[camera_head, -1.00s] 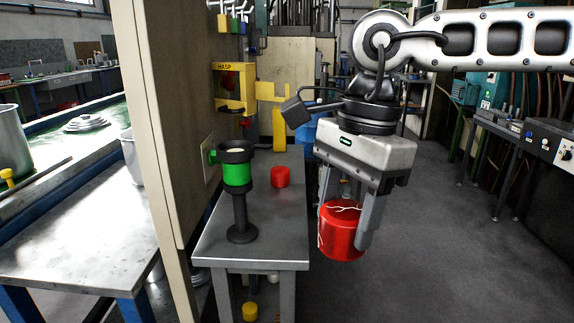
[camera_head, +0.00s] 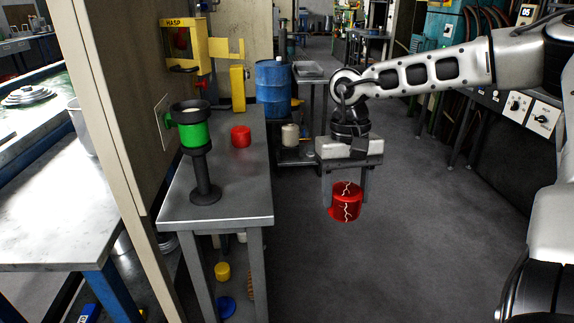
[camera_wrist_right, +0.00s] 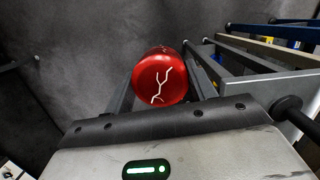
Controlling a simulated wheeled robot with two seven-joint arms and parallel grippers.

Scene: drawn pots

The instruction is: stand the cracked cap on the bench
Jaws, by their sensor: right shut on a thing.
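The cracked cap (camera_head: 345,203) is red with a white jagged crack line. My right gripper (camera_head: 345,190) is shut on it and holds it in the air over the floor, to the right of the bench. In the right wrist view the cap (camera_wrist_right: 160,78) sits between the two fingers, its cracked face showing. The bench (camera_head: 235,205) is a narrow grey metal table along the wooden panel. A second, plain red cap (camera_head: 241,136) stands on the bench; no crack shows on it. My left gripper is not in view.
A black stand with a green band (camera_head: 195,135) occupies the bench's near left part. A yellow hasp frame (camera_head: 187,52) is on the panel. A blue drum (camera_head: 273,88) and a pale canister (camera_head: 290,135) are beyond. The bench's near right top is bare.

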